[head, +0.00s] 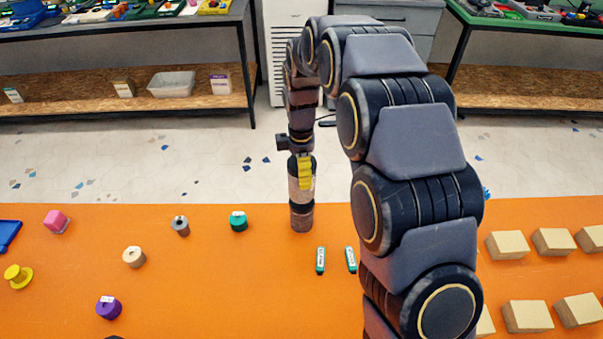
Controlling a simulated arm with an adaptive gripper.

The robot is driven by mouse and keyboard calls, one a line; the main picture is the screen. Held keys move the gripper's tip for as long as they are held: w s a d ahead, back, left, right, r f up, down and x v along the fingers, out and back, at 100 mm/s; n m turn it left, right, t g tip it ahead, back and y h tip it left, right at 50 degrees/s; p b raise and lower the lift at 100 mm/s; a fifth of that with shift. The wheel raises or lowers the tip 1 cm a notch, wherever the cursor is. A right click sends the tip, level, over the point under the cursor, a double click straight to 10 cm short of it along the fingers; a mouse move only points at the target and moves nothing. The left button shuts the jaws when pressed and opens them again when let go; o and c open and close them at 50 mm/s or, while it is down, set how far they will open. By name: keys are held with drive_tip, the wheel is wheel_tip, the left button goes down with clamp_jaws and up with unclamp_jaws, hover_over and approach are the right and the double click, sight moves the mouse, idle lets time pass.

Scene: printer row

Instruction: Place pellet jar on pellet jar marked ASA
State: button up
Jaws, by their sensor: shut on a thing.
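My gripper (304,172) shows a yellow finger and is shut around the upper part of a dark jar with a pale label (296,188). The jar is upright near the back edge of the orange table. Directly below it is a dark, brownish cylindrical part (301,217) standing on the table, which looks like a second jar in line with it. I cannot tell whether the two touch or whether there is a small gap. No ASA marking is readable at this size.
On the orange table (200,290), two small green-and-white labelled sticks (320,260) (351,259) lie just right of the jar. A teal spool (238,221), grey spool (181,226) and purple spool (109,308) stand left. Several tan boxes (508,245) fill the right side.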

drive_tip(key=shift+f, duration=0.8)
drive_tip(key=shift+f, duration=0.1)
drive_tip(key=o, duration=1.2)
wheel_tip(320, 180, up, 12)
drive_tip(key=shift+r, duration=0.1)
drive_tip(key=s+d+m, duration=0.3)
drive_tip(key=s+m, duration=0.3)
drive_tip(key=s, duration=0.5)
drive_tip(key=s+d+r+m+g, duration=0.1)
drive_tip(key=s+d+m, duration=0.2)
drive_tip(key=s+m, duration=0.4)
drive_tip(key=s+d+m, duration=0.3)
drive_tip(key=s+m, duration=0.4)
drive_tip(key=s, duration=0.7)
drive_tip(key=shift+s+d+r+g, duration=0.2)
drive_tip(key=shift+s+d+g, duration=0.1)
